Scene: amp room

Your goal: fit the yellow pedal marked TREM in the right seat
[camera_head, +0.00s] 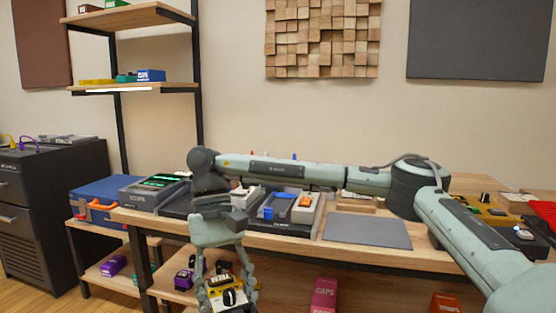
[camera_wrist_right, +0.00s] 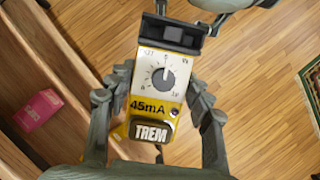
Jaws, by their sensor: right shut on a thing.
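The yellow pedal marked TREM (camera_wrist_right: 172,103) is between the fingers of my right gripper (camera_wrist_right: 153,110), which is shut on it. It has a white dial face with a dark knob and a "45mA" label. In the head view the pedal (camera_head: 229,298) hangs in my right gripper (camera_head: 229,285) at the bottom edge, in front of the bench and below its top. A dark pedalboard (camera_head: 183,206) lies on the bench behind my arm, with a blue pedal (camera_head: 271,209) and an orange-marked grey pedal (camera_head: 305,204) at its right. My arm hides part of it, and I cannot tell which place is the right seat.
A flat grey mat (camera_head: 367,231) lies on the bench right of the pedalboard. A device with a green screen (camera_head: 155,187) and a blue case (camera_head: 103,193) stand left. A lower shelf holds a pink box (camera_head: 324,296) and a purple pedal (camera_head: 184,280).

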